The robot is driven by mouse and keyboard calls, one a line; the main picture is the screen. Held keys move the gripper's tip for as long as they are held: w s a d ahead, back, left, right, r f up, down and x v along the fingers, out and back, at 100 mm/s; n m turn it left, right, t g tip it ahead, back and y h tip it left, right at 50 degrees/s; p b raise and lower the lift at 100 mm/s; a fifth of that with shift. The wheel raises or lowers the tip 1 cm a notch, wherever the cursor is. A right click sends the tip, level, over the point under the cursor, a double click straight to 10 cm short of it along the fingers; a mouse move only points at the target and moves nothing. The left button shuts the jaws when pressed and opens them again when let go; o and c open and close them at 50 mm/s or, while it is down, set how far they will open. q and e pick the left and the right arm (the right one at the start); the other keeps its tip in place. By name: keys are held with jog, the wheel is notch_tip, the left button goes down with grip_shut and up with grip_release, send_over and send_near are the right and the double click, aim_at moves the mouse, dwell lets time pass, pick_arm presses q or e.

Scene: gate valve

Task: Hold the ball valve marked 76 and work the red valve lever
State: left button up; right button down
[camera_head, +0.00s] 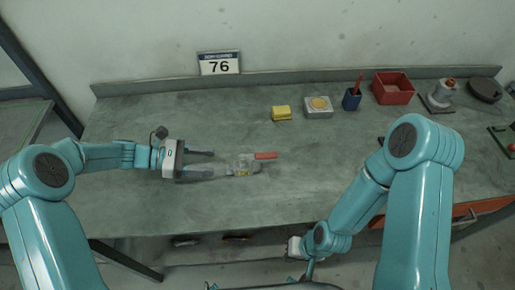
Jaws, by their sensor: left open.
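The ball valve (241,166) lies on the grey bench top, small and metallic with a yellowish mark on its body. Its red lever (265,155) points to the right. The sign marked 76 (219,63) stands at the back of the bench against the wall. My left gripper (212,164) is open, just left of the valve. Its two dark fingers point right towards the valve body, and nothing shows between them. My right gripper (296,248) is low in front of the bench edge, away from the valve; its fingers cannot be made out.
A yellow block (281,113), a small scale-like box (319,107), a blue cup (351,99) and a red bin (393,88) stand along the back. A grey fitting (439,95) and a dark round object (484,90) are at the back right. The bench around the valve is clear.

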aim_at(237, 165)
pick_arm(q)
jog(key=b+x, duration=0.2)
jog(key=x, duration=0.6)
jog(key=shift+s+f, duration=0.1)
jog(key=shift+s, duration=0.1)
jog(key=shift+x, duration=0.75)
jog(key=shift+d, duration=0.15)
jog(key=c, duration=0.8)
jog(key=shift+c, duration=0.2)
